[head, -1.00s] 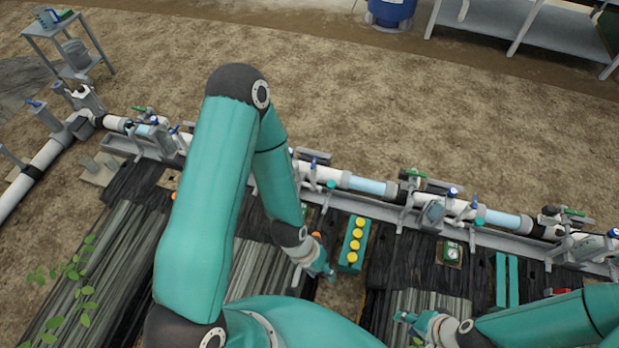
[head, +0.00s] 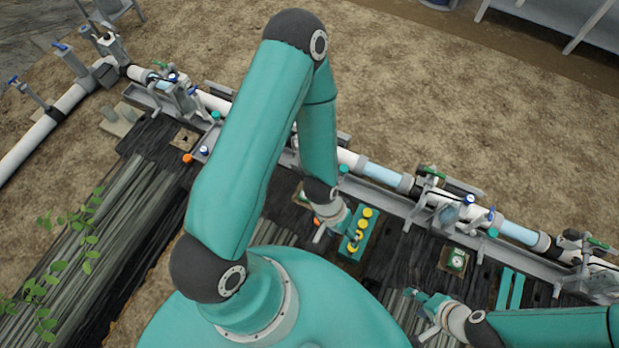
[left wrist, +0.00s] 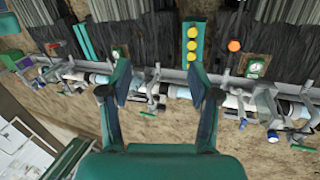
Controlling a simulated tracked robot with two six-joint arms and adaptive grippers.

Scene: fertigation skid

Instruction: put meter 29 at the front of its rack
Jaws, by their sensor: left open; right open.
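Two meters with round dials in green housings show in the left wrist view, one at right (left wrist: 256,67) and one at left (left wrist: 118,52). The left one also shows in the head view (head: 455,261). No number is legible, so I cannot tell which is meter 29. No rack is clearly marked; a pair of teal rails (head: 510,290) lies to the right of the meter in the head view. My left gripper (head: 325,226) is open and empty, beside the teal block with yellow caps (head: 353,256). It also shows in the left wrist view (left wrist: 160,82). My right gripper (head: 415,301) is open, below the meter.
A white and clear pipe line (head: 381,173) with valves runs along a grey channel behind the beds. Dark slatted beds (head: 90,235) lie in front. Orange caps show, one at left (head: 187,158). Bare soil (head: 440,95) beyond the pipe is open.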

